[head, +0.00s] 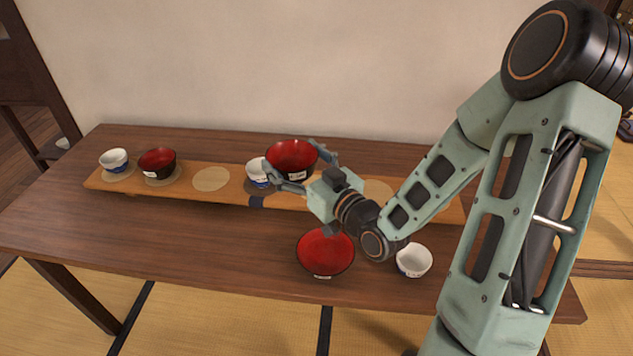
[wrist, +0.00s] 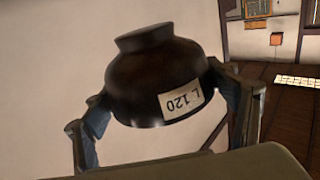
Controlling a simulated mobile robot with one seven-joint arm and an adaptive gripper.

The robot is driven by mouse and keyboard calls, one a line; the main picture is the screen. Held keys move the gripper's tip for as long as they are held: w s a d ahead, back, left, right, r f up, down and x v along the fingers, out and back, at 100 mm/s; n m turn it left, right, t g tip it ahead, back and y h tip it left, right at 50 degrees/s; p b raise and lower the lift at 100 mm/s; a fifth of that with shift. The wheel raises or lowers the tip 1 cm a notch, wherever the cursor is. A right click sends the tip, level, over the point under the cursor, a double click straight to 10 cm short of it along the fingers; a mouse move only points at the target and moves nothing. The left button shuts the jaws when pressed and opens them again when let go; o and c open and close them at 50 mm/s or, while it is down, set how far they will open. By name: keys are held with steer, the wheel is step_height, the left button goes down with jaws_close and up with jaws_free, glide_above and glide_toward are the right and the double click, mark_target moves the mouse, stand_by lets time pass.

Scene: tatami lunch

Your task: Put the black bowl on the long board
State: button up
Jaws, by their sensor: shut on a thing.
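The black bowl (head: 291,158), dark outside and red inside, is between the fingers of my gripper (head: 294,164), which is shut on it. It is upright in the head view, apparently held above the long board (head: 230,190). In the wrist view the black bowl (wrist: 155,75) appears upside down, with a white label reading "L 120", one finger on each side. The long board is light wood with several round spots; a bare spot (head: 211,178) shows left of centre. My gripper and arm hide part of its right side.
On the board stand a blue-and-white cup (head: 114,160), a dark bowl with red inside (head: 157,162), and a white cup (head: 257,173) close to the held bowl. A red bowl (head: 325,252) and a white cup (head: 413,260) stand on the table (head: 180,245) in front.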

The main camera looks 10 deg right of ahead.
mark_target(308, 153)
steer(key=f+b, duration=0.1)
steer(key=b, duration=0.1)
steer(key=shift+w+d+b, duration=0.35)
steer(key=shift+w+d, duration=0.05)
steer(key=w+d, duration=0.1)
steer(key=w+d+f, duration=0.1)
steer(key=w+d, duration=0.1)
steer(key=shift+w+d+f, duration=0.15)
steer(key=shift+w+f, duration=0.2)
steer(key=shift+f, duration=0.05)
steer(key=w+d+f, duration=0.1)
steer(key=w+f+b, duration=0.1)
steer(key=f, duration=0.1)
steer(key=w+d+f, duration=0.1)
steer(key=f, duration=0.1)
steer(key=shift+d+f, duration=0.15)
steer(key=shift+d, duration=0.15)
steer(key=shift+w+d+f+b, duration=0.15)
steer(key=shift+f+b, duration=0.15)
steer(key=shift+f, duration=0.6)
steer(key=shift+w+f+b, duration=0.1)
steer(key=shift+f+b, duration=0.15)
steer(key=shift+f, duration=0.6)
steer(key=shift+f, duration=0.15)
steer(key=o, duration=1.2)
